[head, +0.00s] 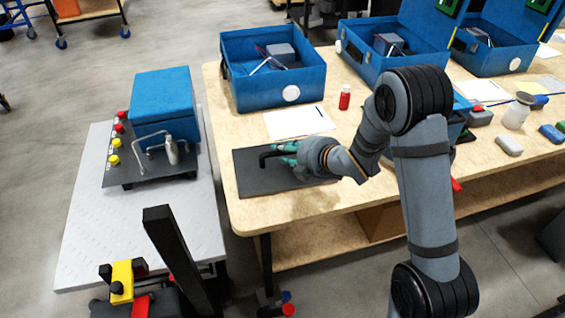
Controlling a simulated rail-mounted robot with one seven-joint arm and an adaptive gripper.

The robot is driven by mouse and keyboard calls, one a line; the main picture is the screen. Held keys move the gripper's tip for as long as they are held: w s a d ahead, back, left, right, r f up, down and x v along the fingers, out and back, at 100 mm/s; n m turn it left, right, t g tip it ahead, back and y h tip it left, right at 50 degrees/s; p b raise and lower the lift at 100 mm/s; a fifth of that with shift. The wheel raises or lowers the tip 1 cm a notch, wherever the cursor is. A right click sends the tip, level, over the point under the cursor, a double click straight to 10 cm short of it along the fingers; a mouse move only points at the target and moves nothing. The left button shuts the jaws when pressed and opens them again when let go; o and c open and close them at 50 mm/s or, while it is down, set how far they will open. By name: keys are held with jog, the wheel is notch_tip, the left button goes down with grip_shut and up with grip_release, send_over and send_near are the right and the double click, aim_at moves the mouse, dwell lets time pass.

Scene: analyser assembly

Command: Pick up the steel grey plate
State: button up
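A flat dark grey plate (258,182), which looks like the steel grey plate, lies near the left end of the wooden table (310,210). My arm reaches in from the right, and my gripper (272,155) is over the plate. A black bent shape and a teal part show at the gripper's end; I cannot tell whether the black shape is a finger or a handle on the plate. Part of the plate's right side is hidden by my wrist. The gripper's opening and any contact with the plate are too small to make out.
A white sheet (299,122) lies behind the plate, with a small red bottle (345,97) to its right. Blue boxes (273,90) stand along the back. A light platform (80,230) on the left carries a blue-topped unit (163,95).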

jog(key=shift+w+a+f, duration=0.25)
jog(key=shift+w, duration=0.05)
jog(key=shift+c, duration=0.5)
grip_shut()
jog(key=shift+w+r, duration=0.1)
dwell(0.4)
